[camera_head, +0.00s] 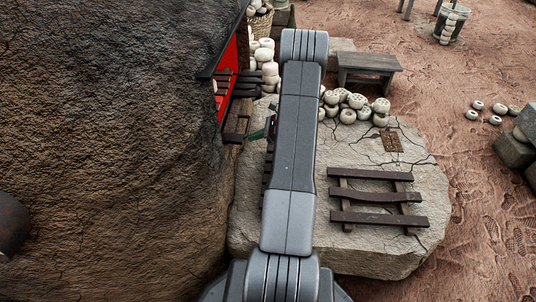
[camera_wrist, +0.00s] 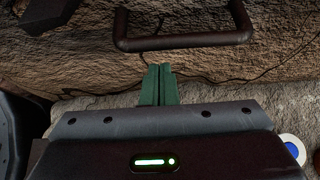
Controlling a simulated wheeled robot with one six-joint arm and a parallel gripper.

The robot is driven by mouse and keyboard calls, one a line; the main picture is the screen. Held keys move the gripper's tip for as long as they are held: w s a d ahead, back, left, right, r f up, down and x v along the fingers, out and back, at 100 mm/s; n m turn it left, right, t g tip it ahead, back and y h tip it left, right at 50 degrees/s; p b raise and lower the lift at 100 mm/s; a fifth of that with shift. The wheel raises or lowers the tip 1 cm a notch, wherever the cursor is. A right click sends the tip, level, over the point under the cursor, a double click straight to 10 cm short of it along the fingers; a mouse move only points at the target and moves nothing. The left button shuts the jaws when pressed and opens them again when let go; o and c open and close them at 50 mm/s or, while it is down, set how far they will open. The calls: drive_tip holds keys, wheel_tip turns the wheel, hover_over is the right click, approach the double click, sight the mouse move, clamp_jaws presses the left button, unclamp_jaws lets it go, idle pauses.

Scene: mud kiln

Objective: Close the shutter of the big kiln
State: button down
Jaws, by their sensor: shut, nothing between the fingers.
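The big kiln (camera_head: 110,150) is a large brown mud dome that fills the left of the head view. On its right side is an opening with a bright red surface (camera_head: 226,72) and a dark edge. I cannot tell how far the shutter is open. In the wrist view a dark bar handle (camera_wrist: 185,43) lies across the top, in front of the rough mud wall (camera_wrist: 80,62). My gripper (camera_wrist: 158,70) has green fingers pressed together and empty, just below the handle in that picture. In the head view its green tip (camera_head: 257,134) shows beside the kiln, partly hidden by my arm.
A flat stone slab (camera_head: 390,250) with a dark wooden rack (camera_head: 375,196) lies right of my arm. Pale round pieces (camera_head: 355,102) are piled at its back edge, near a low bench (camera_head: 367,66). Dark slats (camera_head: 240,120) lie by the kiln opening. Open ground is farther right.

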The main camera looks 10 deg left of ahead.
drive_tip(key=shift+a+r, duration=0.2)
drive_tip(key=shift+r, duration=0.45)
wheel_tip(320, 180, up, 31)
drive_tip(key=p, duration=2.1)
drive_tip(key=shift+w+p, duration=0.15)
drive_tip(key=shift+p, duration=0.15)
drive_tip(key=shift+f, duration=0.1)
